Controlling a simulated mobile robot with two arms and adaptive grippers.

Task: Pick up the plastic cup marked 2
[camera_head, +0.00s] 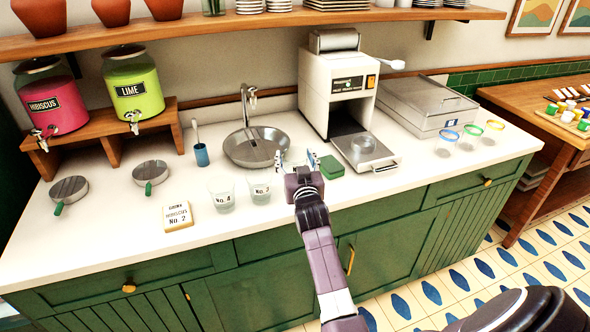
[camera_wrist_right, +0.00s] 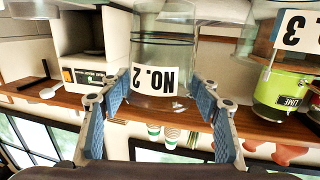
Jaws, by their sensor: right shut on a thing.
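The clear plastic cup marked No. 2 (camera_wrist_right: 165,52) fills the middle of the right wrist view, its white label upside down. My right gripper (camera_wrist_right: 163,92) is shut on it, with one blue-padded finger on each side. Whether the cup touches the counter is unclear. My left gripper is not in view.
Clear cups marked No. 4 (camera_head: 222,198) and apparently No. 3 (camera_head: 260,191) stand left of my right gripper. A green block (camera_head: 332,167) is close on its right. A label card (camera_head: 178,216) lies on the counter (camera_head: 110,240). The sink (camera_head: 256,148) is behind.

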